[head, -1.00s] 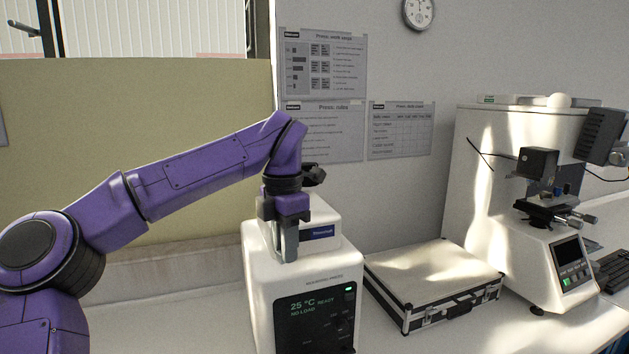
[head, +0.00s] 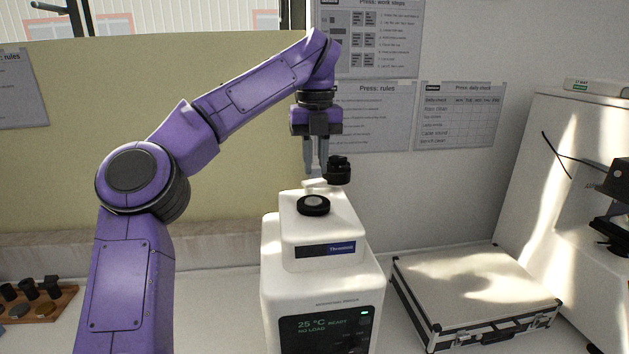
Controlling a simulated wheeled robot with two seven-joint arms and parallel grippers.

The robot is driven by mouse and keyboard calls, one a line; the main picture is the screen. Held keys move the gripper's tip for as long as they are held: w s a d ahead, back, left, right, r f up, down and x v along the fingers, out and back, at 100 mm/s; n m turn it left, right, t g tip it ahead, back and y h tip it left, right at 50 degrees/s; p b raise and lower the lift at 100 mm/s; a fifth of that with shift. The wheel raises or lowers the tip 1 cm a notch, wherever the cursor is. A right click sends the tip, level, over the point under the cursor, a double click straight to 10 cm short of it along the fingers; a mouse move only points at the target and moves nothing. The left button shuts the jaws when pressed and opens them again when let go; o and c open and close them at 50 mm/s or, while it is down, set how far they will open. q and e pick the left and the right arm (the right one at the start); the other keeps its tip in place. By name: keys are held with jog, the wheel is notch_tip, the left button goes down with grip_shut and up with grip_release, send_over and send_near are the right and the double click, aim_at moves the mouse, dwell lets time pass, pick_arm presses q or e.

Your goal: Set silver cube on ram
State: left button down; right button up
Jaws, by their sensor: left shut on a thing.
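My left gripper (head: 315,170) hangs pointing down above the white press (head: 272,300), its two grey fingers close together. It is shut on the silver cube, which is too small and pale to make out clearly between the fingertips. A round black ram (head: 313,205) sits on top of the press, below the fingertips, with a gap between. Nothing is seen standing on the ram. A black cylindrical head (head: 338,171) shows just right of the fingertips. My right gripper is not in view.
A silver case (head: 475,285) lies right of the press, with a white tester (head: 545,190) beyond. A wooden rack (head: 62,300) with dark parts is at the far left.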

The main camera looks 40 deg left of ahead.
aim_at(313, 200)
pick_arm(q)
jog(key=f, duration=0.1)
jog(key=w+a, duration=0.1)
jog(key=f, duration=0.1)
jog(key=shift+w+a+f, duration=0.3)
jog(key=shift+f, duration=0.05)
jog(key=shift+a+f, duration=0.2)
jog(key=shift+f, duration=0.05)
jog(key=f, duration=0.2)
jog(key=f+p, duration=0.1)
jog(key=shift+w+a+f, duration=0.15)
jog(key=shift+a+f, duration=0.1)
jog(key=shift+f, duration=0.05)
jog(key=shift+w+a+f, duration=0.1)
jog(key=shift+w+f, duration=0.05)
jog(key=shift+f, duration=0.1)
jog(key=shift+f+b, duration=0.15)
jog(key=shift+b, duration=0.2)
jog(key=c, duration=1)
grip_release()
jog(key=shift+c, duration=0.2)
